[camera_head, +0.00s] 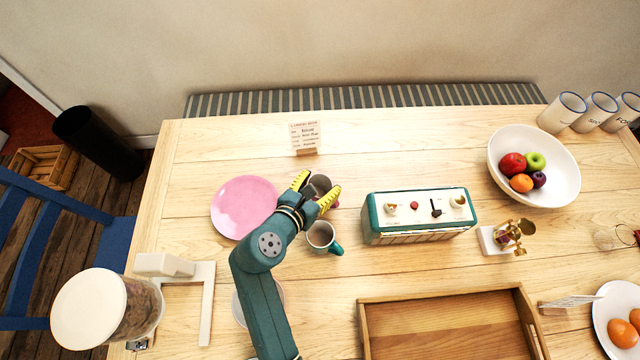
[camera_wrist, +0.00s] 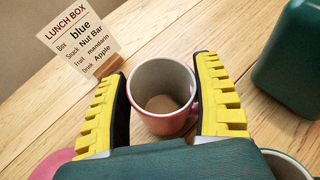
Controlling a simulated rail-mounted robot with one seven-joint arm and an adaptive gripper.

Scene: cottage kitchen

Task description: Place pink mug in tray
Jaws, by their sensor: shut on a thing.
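The pink mug (camera_wrist: 162,92) sits between the yellow fingers of my gripper (camera_wrist: 165,105), upright, grey inside, with some brown at its bottom. In the head view my gripper (camera_head: 316,189) is over the table and shut on the pink mug (camera_head: 320,183), which is mostly hidden by the fingers. The wooden tray (camera_head: 446,297) is at the front of the table, right of my arm, and looks empty. A teal mug (camera_head: 322,238) stands just in front of my gripper.
A pink plate (camera_head: 238,207) lies left of my gripper. A teal radio-like box (camera_head: 418,214) stands right of it, behind the tray. A lunch box card (camera_head: 305,137) stands behind. A brass scale (camera_head: 508,237) and fruit bowl (camera_head: 563,172) are farther right.

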